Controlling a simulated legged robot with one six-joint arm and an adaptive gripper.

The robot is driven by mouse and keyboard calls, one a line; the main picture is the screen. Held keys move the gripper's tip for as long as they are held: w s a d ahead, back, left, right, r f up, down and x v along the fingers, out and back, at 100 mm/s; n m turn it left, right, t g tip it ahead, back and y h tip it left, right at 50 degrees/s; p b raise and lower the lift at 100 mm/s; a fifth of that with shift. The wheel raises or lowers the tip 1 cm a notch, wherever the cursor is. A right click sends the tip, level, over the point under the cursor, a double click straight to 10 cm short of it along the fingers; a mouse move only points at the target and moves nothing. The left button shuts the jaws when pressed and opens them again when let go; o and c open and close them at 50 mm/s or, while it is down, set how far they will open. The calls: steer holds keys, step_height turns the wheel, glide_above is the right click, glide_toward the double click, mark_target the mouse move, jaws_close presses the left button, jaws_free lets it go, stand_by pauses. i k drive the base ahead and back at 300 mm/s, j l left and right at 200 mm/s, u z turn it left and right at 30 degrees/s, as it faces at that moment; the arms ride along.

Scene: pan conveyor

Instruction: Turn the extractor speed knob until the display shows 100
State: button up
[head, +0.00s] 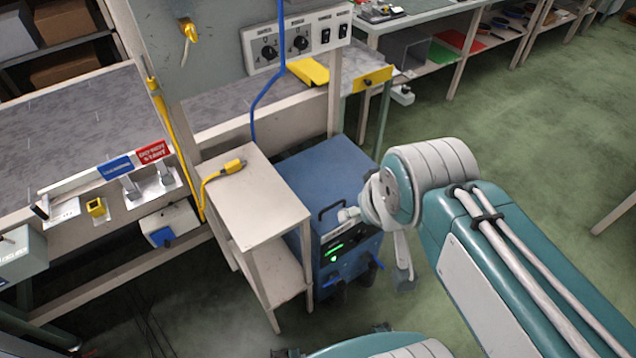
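A blue box-shaped unit (325,175), which looks like the extractor, stands on the floor beside a small beige table. Its dark front panel has a lit green display (336,247); the digits are too small to read. A small pale round spot (334,261) sits just below the display; I cannot tell whether it is the speed knob. A black handle (330,210) is at the unit's upper front edge. My arm reaches in from the lower right, its wrist just in front of the unit's right side. My gripper's fingers cannot be made out clearly, nor whether they touch anything.
The beige table (250,200) stands close on the unit's left, with a yellow plug and cable (234,166) on top. A blue cable (262,100) hangs above it. A workbench (80,130) is at left, and a switch panel (296,38) behind. Green floor is clear at right.

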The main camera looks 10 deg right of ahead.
mark_target(359, 240)
steer(key=k+l+u, duration=0.1)
steer(key=k+l, duration=0.15)
steer(key=k, duration=0.25)
steer(key=k+l, duration=0.2)
steer(key=k, duration=0.35)
steer(key=u, duration=0.05)
